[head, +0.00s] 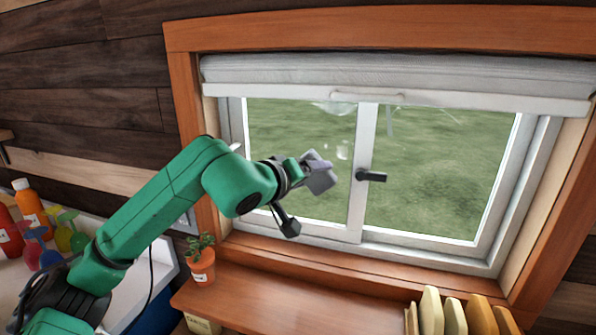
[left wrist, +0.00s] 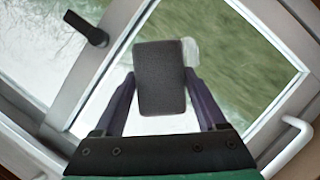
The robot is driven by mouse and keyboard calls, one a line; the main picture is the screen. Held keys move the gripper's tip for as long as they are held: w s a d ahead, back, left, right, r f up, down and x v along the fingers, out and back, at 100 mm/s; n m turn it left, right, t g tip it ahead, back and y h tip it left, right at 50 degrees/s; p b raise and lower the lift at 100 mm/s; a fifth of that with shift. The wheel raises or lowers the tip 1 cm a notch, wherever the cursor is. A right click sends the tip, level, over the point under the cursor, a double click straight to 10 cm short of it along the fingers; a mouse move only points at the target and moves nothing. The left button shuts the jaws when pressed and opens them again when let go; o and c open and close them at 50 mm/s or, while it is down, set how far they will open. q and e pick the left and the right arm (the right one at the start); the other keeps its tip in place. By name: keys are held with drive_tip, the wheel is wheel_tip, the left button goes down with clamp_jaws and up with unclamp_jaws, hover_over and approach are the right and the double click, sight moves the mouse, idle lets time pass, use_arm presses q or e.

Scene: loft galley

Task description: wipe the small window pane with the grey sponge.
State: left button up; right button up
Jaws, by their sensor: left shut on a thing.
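The grey sponge (head: 321,178) is held between the fingers of my left gripper (head: 305,170). In the left wrist view the sponge (left wrist: 160,78) shows as a dark grey block between both fingers (left wrist: 160,100). The small window pane (head: 275,125) is the left one of the white-framed window, and my left gripper is in front of its right half. Pale smudges (head: 343,152) show on this pane just above and right of the sponge, with a wider whitish mark near its top. I cannot tell whether the sponge touches the glass. My right gripper is not in view.
A black window handle (head: 371,177) sticks out right of the sponge. A rolled blind (head: 400,80) hangs above. A potted plant (head: 201,265) stands on the wooden ledge (head: 290,300); upright boards (head: 455,315) stand at lower right. Bottles (head: 35,205) stand at far left.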

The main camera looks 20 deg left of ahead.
use_arm(q)
drive_tip(key=shift+d, duration=0.35)
drive_tip(key=shift+a+b, duration=1.6)
drive_tip(key=shift+a, duration=3.85)
drive_tip(key=s+b, duration=0.4)
drive_tip(key=s, duration=0.2)
drive_tip(key=shift+s+d, duration=0.2)
drive_tip(key=shift+d, duration=0.1)
